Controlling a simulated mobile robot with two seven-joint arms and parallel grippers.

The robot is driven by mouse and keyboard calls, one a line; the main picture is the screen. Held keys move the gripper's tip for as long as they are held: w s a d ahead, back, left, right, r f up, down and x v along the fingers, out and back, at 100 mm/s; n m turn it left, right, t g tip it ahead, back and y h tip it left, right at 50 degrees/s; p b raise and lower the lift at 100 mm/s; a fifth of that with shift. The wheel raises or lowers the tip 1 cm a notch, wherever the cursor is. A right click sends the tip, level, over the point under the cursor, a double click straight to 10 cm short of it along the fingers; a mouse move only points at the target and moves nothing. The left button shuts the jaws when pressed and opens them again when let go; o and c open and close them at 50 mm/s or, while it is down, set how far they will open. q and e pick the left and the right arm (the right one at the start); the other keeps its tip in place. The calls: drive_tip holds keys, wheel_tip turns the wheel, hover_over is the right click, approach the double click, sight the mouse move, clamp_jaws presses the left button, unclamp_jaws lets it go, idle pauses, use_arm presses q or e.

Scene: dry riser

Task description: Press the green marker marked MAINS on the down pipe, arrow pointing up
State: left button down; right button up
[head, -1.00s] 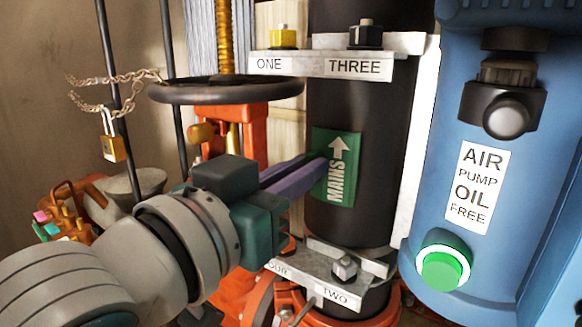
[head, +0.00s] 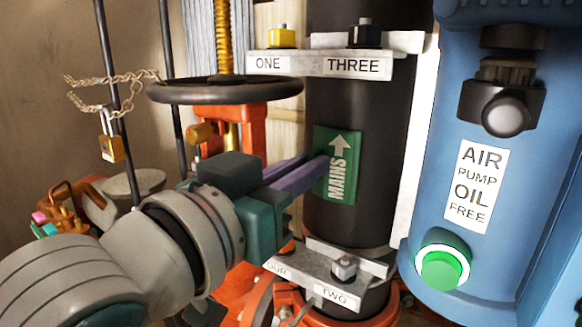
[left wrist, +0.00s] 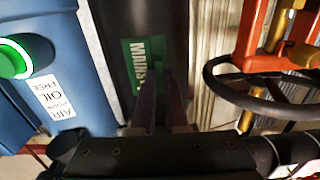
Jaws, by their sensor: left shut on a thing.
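The green MAINS marker (head: 338,166) is at the front of the black down pipe (head: 330,225), its white arrow pointing up. My left gripper (head: 318,168) has its purple fingers shut on the marker's left edge. In the left wrist view the marker (left wrist: 146,58) lies at the fingertips, in front of the pipe (left wrist: 110,40). I cannot tell whether its whole back touches the pipe. My right gripper is not in view.
A handwheel (head: 226,91) is above my left gripper. A blue air pump (head: 460,130) stands close on the right. A padlock (head: 111,148) hangs left.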

use_arm(q)
drive_tip(key=shift+w+d, duration=0.1)
drive_tip(key=shift+w, duration=0.05)
idle(0.7)
drive_tip(key=c, duration=0.9)
unclamp_jaws()
drive_tip(key=shift+o, duration=0.2)
